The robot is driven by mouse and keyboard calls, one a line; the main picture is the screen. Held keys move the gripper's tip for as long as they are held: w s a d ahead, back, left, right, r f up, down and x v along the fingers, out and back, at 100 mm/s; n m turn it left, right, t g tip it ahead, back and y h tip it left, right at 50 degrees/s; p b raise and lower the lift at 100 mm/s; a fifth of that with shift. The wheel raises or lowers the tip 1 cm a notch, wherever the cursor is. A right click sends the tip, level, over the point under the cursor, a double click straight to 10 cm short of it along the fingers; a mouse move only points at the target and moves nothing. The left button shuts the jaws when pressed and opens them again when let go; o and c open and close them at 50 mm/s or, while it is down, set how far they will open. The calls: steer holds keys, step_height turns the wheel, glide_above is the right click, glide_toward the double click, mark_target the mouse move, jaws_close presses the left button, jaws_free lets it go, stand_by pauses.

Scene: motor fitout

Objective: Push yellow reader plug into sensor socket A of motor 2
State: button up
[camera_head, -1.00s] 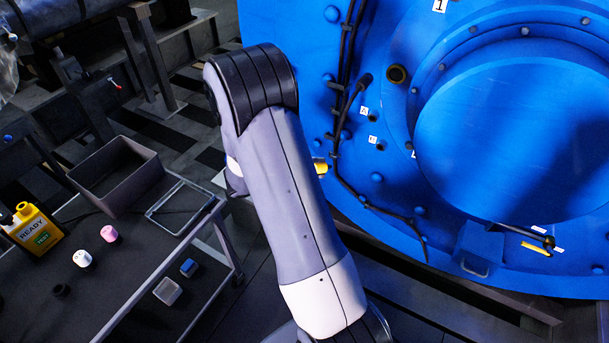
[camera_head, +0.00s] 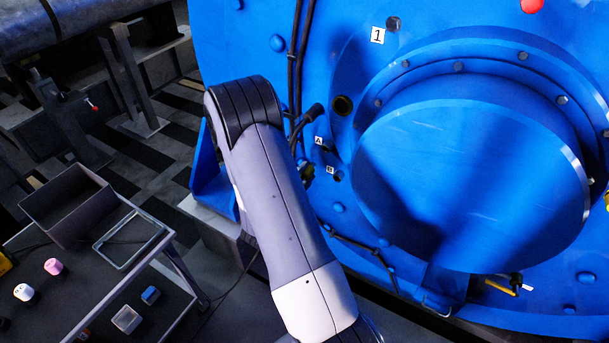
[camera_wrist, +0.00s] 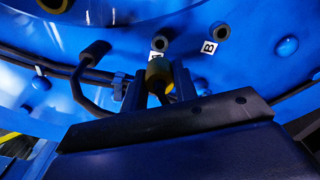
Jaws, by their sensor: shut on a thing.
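My gripper (camera_wrist: 160,90) is shut on the yellow reader plug (camera_wrist: 157,85), which has a dark round end and shows between the fingers in the wrist view. Socket A (camera_wrist: 159,43) is a dark ring on the blue motor (camera_head: 345,250), just beyond the plug in the picture. Its label A (camera_wrist: 154,57) is partly hidden by the plug. I cannot tell whether plug and socket touch. Socket B (camera_wrist: 221,32) with label B (camera_wrist: 208,48) is to the right. The head view shows label A (camera_head: 319,141) and a plate reading 1 (camera_head: 377,35). My arm mostly hides the gripper there.
A black cable with a thick end (camera_wrist: 95,52) runs left of socket A. A cart (camera_head: 70,290) at lower left holds a grey bin (camera_head: 50,207), a wire frame (camera_head: 130,238) and small pieces. A yellow item (camera_head: 500,287) is low on the motor.

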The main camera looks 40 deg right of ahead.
steer(key=shift+f+b, duration=0.15)
steer(key=shift+b, duration=0.5)
steer(key=shift+b+x, duration=0.55)
steer(key=shift+x, duration=2.3)
steer(key=shift+b, duration=1.35)
steer(key=shift+b+x, duration=0.85)
steer(key=shift+x, duration=0.8)
steer(key=o, duration=1)
steer(key=shift+a, duration=0.1)
steer(key=v, duration=1)
steer(key=shift+s+a, duration=0.2)
steer(key=shift+a, duration=0.15)
